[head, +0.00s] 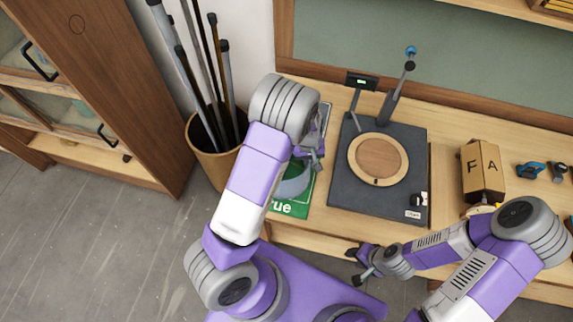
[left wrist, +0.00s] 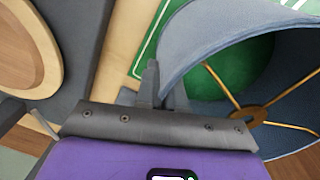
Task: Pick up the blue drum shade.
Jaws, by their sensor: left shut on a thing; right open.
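The blue drum shade (head: 293,184) is over a green mat (head: 291,208) on the bench, partly hidden by my left arm in the head view. In the left wrist view the shade (left wrist: 212,33) shows its open end, with brass spokes meeting at a small ring inside. My left gripper (head: 314,155) is shut on the shade's wall near its rim; its fingers (left wrist: 160,85) also show in the left wrist view. I cannot tell whether the shade touches the mat. My right gripper (head: 358,265) is open and empty, in front of the bench edge.
A dark square board (head: 345,190) with a round wooden disc (head: 380,158) and an upright post lies right of the mat. A bin (head: 207,155) of rods stands left of the bench.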

